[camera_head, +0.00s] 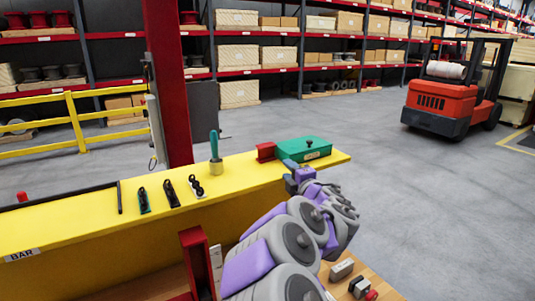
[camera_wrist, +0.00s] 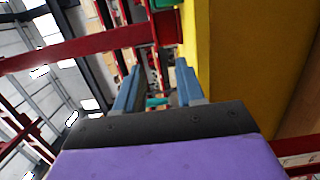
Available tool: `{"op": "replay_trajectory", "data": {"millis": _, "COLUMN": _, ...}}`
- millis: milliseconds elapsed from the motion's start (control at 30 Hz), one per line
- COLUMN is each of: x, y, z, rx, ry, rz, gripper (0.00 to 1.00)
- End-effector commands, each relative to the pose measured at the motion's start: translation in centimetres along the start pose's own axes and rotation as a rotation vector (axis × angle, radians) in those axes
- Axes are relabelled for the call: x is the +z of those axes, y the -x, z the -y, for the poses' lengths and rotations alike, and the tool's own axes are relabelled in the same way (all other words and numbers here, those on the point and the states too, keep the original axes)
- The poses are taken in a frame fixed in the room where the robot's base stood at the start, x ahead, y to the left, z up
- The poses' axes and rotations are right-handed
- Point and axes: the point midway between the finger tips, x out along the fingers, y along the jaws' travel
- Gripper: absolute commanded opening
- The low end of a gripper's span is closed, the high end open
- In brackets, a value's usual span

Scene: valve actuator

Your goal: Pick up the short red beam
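A short red beam (camera_head: 266,151) sits on the yellow ledge (camera_head: 90,215), just left of a green case (camera_head: 304,149). In the wrist view, a red piece (camera_wrist: 166,27) beside the yellow surface looks like this beam. A larger red beam (camera_head: 193,262) stands on the wooden surface nearer to me. My gripper (camera_head: 292,175) is by the front of the green case, to the right of the short beam. In the wrist view its two blue fingers (camera_wrist: 157,75) are apart, with nothing held between them. My arm hides part of the ledge and table.
A teal-handled tool (camera_head: 215,146) stands upright on the ledge, with several dark tools (camera_head: 171,193) to its left. A red column (camera_head: 167,80) rises behind the ledge. Small metal parts (camera_head: 342,269) lie on the wooden table. A forklift (camera_head: 440,100) stands farther back.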

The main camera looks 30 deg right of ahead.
Motion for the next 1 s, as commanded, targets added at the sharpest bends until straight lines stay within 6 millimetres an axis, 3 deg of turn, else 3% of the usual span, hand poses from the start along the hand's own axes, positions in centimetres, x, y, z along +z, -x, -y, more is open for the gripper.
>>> {"op": "replay_trajectory", "data": {"millis": 600, "x": 0.0, "y": -8.6, "z": -0.2, "rx": 0.004, "ry": -0.002, "rz": 0.000, "gripper": 0.38}}
{"op": "replay_trajectory", "data": {"millis": 1000, "x": 0.1, "y": -10.3, "z": -0.3, "rx": 0.003, "ry": -0.002, "rz": 0.002, "gripper": 0.38}}
